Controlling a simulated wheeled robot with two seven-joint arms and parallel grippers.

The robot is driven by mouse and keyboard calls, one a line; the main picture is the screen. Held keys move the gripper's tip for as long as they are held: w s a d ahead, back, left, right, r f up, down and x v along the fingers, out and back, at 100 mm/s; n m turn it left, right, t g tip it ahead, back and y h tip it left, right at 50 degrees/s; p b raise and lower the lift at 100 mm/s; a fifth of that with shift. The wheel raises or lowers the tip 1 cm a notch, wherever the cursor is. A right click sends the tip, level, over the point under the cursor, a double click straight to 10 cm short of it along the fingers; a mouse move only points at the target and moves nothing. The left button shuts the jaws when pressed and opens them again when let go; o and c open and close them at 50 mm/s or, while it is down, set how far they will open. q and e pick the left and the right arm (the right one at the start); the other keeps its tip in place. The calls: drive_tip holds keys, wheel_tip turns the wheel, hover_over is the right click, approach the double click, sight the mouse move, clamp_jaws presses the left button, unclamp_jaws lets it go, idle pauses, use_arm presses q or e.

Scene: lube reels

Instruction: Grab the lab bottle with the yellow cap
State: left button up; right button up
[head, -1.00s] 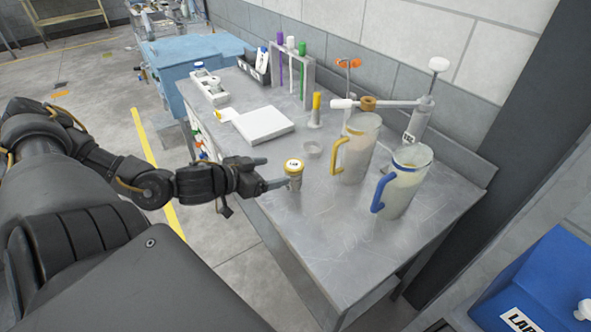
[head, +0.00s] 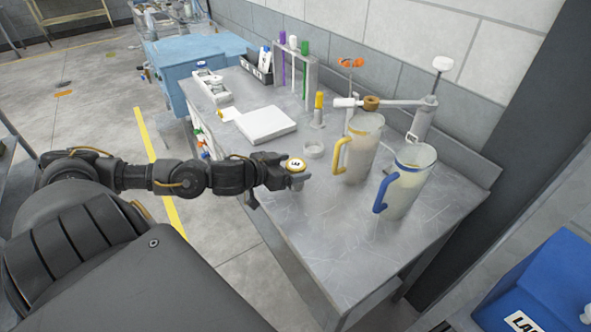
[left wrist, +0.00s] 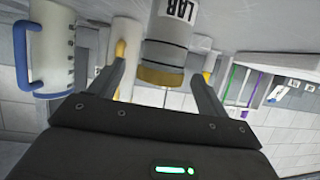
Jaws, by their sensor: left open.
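The lab bottle with the yellow cap (head: 296,164) stands near the table's left edge in the head view, its lower body partly hidden by my gripper. My left gripper (head: 290,174) is at the bottle, its fingers on either side of it. In the left wrist view, the picture is turned over; the bottle (left wrist: 168,35) shows a grey body marked LAB and a yellow cap, between the two open fingers (left wrist: 160,85). Gaps show between the bottle and both fingers. My right gripper is not in view.
A yellow-handled jug (head: 357,150) and a blue-handled jug (head: 405,182) stand to the right on the metal table (head: 330,250). The front of the table is clear.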

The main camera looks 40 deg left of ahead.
use_arm(q)
drive_tip(key=x, duration=0.3)
drive_tip(key=shift+w, duration=0.25)
drive_tip(key=c, duration=1.1)
